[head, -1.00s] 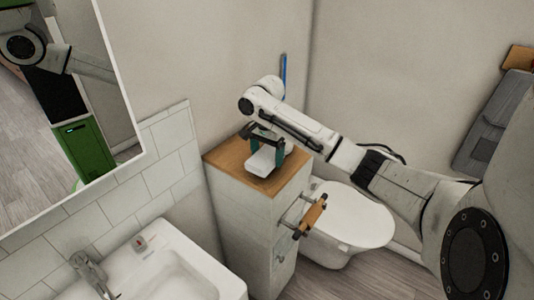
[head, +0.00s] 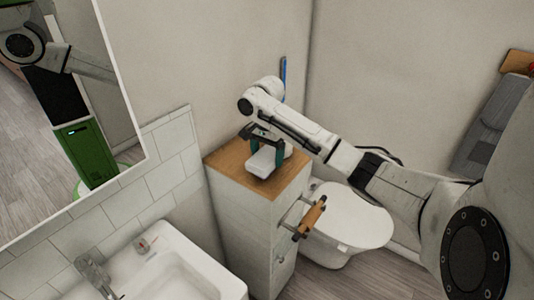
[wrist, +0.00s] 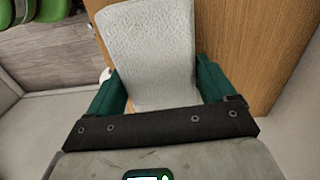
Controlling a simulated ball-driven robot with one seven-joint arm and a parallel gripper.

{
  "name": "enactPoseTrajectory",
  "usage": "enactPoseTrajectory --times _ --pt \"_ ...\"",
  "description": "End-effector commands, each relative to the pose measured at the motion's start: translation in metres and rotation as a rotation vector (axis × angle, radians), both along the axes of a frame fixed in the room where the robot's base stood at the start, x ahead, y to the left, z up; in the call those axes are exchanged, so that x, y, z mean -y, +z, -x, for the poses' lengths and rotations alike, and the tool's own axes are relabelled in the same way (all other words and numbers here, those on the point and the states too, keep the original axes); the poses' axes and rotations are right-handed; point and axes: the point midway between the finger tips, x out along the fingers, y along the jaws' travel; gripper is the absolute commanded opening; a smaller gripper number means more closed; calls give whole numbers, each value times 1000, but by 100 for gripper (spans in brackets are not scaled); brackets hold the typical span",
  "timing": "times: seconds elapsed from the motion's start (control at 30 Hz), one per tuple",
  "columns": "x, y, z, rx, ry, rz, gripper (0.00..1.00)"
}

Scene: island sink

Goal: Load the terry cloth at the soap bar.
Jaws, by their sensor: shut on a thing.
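A white, textured folded cloth (wrist: 150,45), which I take as the terry cloth, is held between the green fingers of my gripper (wrist: 160,86). In the head view the cloth (head: 261,161) is over the wooden top of a narrow cabinet, with my gripper (head: 264,147) around it. I cannot tell whether the cloth touches the wood. A small greyish item with a reddish spot (head: 142,246) sits on the sink's back rim, apart from my gripper; it may be the soap bar, but it is too small to be sure.
The white sink (head: 180,275) with its faucet (head: 95,274) is at the lower left. The cabinet (head: 240,205) stands between the sink and the toilet (head: 350,218). A rail with a wooden-looking roll (head: 312,217) sticks out from the cabinet. A mirror (head: 115,60) hangs on the left.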

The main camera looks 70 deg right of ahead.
Motion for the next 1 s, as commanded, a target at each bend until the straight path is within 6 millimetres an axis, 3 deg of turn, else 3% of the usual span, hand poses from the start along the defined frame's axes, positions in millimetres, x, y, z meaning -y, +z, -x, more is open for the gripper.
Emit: enactPoseTrajectory --times 0.7,1.0 --pt "0 51 -1 4 1 3 59" --pt "0 55 -1 3 1 3 59"
